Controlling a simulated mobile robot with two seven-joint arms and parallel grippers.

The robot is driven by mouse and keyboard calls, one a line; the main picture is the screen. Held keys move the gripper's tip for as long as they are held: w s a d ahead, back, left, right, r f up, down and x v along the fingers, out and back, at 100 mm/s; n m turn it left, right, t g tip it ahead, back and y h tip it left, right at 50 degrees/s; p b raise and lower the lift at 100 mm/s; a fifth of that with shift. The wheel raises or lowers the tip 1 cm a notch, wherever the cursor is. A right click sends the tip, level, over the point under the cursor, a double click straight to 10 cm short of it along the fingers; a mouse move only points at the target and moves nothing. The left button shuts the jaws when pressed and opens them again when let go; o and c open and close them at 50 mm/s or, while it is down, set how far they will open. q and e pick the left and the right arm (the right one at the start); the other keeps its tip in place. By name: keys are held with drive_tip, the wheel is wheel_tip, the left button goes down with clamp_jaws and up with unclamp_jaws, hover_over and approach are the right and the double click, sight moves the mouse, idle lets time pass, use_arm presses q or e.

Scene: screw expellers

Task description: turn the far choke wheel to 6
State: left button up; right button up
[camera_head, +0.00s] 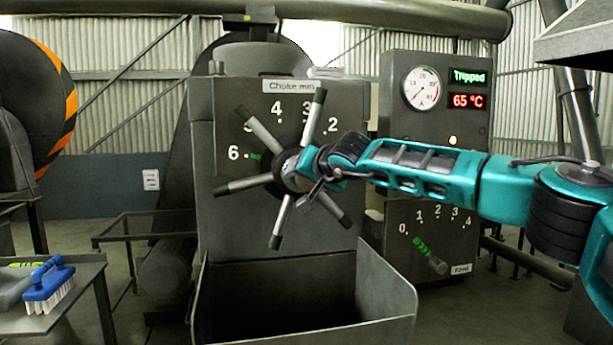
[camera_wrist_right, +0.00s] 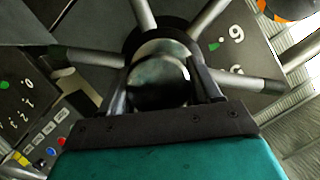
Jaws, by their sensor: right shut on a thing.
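The choke wheel (camera_head: 264,135) is a dark hub with several grey, black-tipped spokes on a grey machine front. Numbers around it run from 2 at the right to 6 at the left. A green mark (camera_head: 256,156) sits beside the 6; I cannot tell whether it turns with the wheel. My right gripper (camera_head: 302,172) reaches in from the right and is shut on the wheel's hub. In the right wrist view its fingers flank the round hub (camera_wrist_right: 160,80), with spokes spreading behind. The hub partly hides behind the gripper in the head view. My left gripper is not in view.
A panel (camera_head: 392,100) with a gauge, "Tripped" and "65 °C" stands behind my right arm. Below it is a feed dial (camera_head: 432,255) marked 0 to 4. An open metal trough (camera_head: 390,290) juts out below the wheel. A blue brush (camera_head: 48,280) lies on a side table at left.

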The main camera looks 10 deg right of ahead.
idle(0.6)
drive_tip(key=o, duration=1.4)
drive_tip(key=shift+s+d+r+b, duration=0.1)
drive_tip(key=shift+s+b, duration=0.2)
drive_tip(key=shift+s, duration=0.25)
drive_tip(key=b+v, duration=0.2)
drive_tip(key=v, duration=0.9)
drive_tip(key=shift+s+r+b, duration=0.25)
drive_tip(key=shift+s+b, duration=0.05)
drive_tip(key=shift+b, duration=0.05)
